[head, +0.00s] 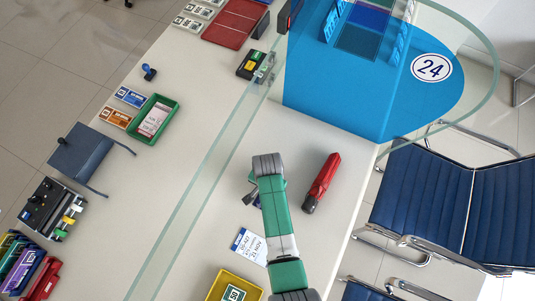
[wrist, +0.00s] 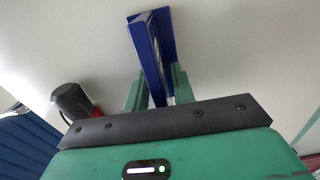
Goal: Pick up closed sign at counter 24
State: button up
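A blue sign (wrist: 150,55) stands between my gripper's two green fingers (wrist: 158,88) in the wrist view. I see it edge-on, with one narrow panel and a second panel behind; its lettering is turned away. One finger is on each side of it, very close; I cannot tell whether they press on it. In the head view my gripper (head: 262,192) is low over the customer side of the counter, and my arm hides most of the sign. Only small dark blue bits (head: 253,198) show beside the gripper.
A red and black object (head: 321,182) lies close right of my gripper. A date card (head: 250,246) and a yellow tray (head: 234,287) lie nearer. A glass screen (head: 205,185) runs along the left. The blue counter 24 block (head: 335,100) stands beyond; blue chairs (head: 430,205) are right.

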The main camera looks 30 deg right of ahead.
grip_shut()
jog(key=shift+r, duration=0.1)
notch_tip(320, 180, up, 10)
jog(key=shift+f+p, duration=0.1)
jog(key=shift+p, duration=0.9)
